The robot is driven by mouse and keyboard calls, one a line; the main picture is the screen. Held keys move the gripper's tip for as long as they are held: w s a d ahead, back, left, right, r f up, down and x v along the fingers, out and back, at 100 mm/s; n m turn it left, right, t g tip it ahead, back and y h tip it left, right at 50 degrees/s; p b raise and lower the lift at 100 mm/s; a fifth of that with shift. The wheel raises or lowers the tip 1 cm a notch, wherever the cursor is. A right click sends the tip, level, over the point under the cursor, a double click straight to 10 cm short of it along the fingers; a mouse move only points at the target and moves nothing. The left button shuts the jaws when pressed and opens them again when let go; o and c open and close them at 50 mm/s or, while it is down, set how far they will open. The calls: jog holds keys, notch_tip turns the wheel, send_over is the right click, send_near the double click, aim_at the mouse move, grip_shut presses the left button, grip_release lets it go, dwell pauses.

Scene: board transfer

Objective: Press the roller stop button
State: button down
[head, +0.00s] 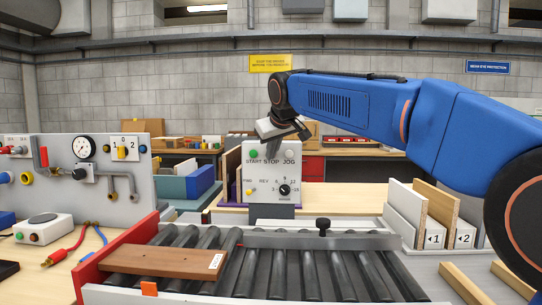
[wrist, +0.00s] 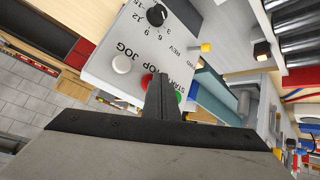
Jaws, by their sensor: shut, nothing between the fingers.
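The control panel (head: 262,182) is a light grey box standing behind the roller conveyor, with buttons labelled START, STOP and JOG. My gripper (head: 274,152) is shut and empty, with its fingers in front of the STOP position. In the wrist view, the red stop button (wrist: 147,79) shows partly beside my closed fingertips (wrist: 160,80), which cover the rest of it. I cannot tell whether the fingertips touch it. The green START button (wrist: 179,97) is on one side of the fingers. The white JOG button (wrist: 121,64) is on the other side.
The panel's black dial (head: 285,190) is below the buttons. A brown board (head: 160,262) lies on the rollers (head: 275,275). A gauge panel (head: 95,170) stands at left. Slotted boards (head: 430,215) stand at right.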

dwell(0.4)
jog(key=shift+s, duration=0.85)
jog(key=shift+s+a, duration=0.1)
jog(key=shift+s, duration=2.4)
